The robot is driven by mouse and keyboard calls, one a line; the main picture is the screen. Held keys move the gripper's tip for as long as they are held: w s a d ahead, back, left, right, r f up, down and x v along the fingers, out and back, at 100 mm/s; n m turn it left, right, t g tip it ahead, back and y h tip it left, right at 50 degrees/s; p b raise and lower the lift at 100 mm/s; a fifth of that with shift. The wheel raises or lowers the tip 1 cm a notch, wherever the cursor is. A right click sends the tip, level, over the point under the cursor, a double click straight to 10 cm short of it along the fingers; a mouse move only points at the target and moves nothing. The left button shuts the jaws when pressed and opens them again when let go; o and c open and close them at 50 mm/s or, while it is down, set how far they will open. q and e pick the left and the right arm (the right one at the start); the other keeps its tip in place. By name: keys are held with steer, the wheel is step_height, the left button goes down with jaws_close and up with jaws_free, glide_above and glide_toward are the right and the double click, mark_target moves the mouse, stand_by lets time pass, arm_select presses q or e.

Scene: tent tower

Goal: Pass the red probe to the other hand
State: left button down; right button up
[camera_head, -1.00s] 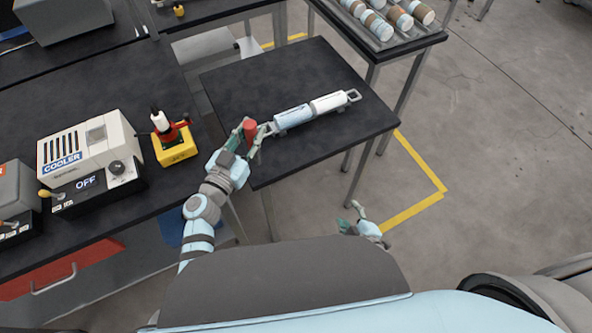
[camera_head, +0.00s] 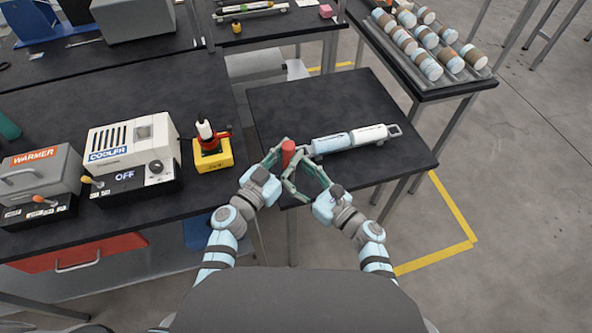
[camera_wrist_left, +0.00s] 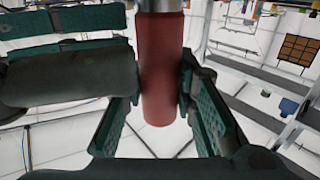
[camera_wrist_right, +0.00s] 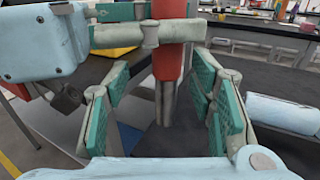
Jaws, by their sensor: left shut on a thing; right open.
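The red probe (camera_head: 288,150) is a short red cylinder held upright above the front left corner of the small black table (camera_head: 300,110). My left gripper (camera_head: 280,158) is shut on it; the left wrist view shows the red body (camera_wrist_left: 161,70) between its green pads. My right gripper (camera_head: 297,177) is open and close beside the probe, just below and to the right of my left gripper. In the right wrist view the probe's red body (camera_wrist_right: 169,60) and its grey metal lower end (camera_wrist_right: 166,102) stand in front of and between the open green pads.
A white and pale blue cylinder with end handles (camera_head: 350,140) lies on the small table. A yellow device with a red top (camera_head: 213,155), the cooler (camera_head: 133,148) and the warmer (camera_head: 40,180) stand on the left bench. A rack of cylinders (camera_head: 440,55) is at upper right.

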steer(key=shift+x, duration=1.25)
steer(key=shift+c, duration=1.3)
jaws_close()
arm_select(q)
steer(key=c, duration=1.2)
jaws_free()
